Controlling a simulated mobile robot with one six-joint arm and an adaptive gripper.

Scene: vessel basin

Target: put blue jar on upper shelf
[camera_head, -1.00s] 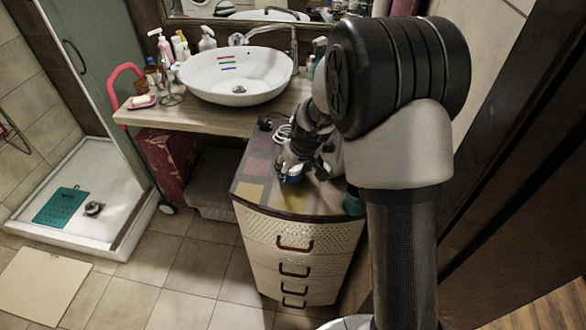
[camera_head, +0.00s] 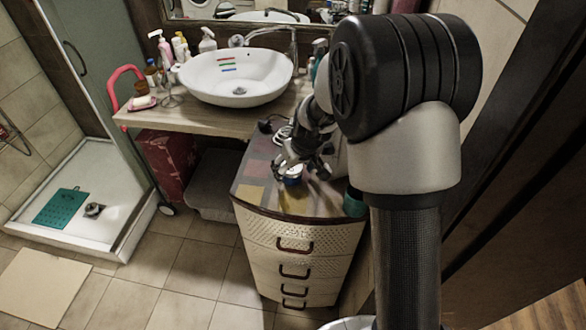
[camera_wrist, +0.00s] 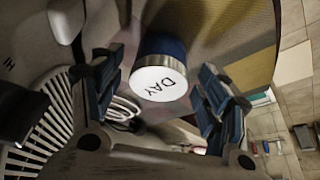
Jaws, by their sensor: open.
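The blue jar (camera_head: 293,179) stands on the patterned top of the drawer cabinet, partly hidden by my gripper (camera_head: 301,170) just above it. In the wrist view the jar (camera_wrist: 160,83) shows its white lid marked "DAY", a silver rim and a dark blue body. My gripper (camera_wrist: 162,88) is open there, with one dark finger on each side of the lid and a gap to both. I cannot make out an upper shelf in either view.
The drawer cabinet (camera_head: 302,243) stands beside a counter with a white basin (camera_head: 236,76). A teal container (camera_head: 354,201) is at the cabinet's right edge. A dark item and white coiled cable lie at the cabinet's back. Bottles stand left of the basin.

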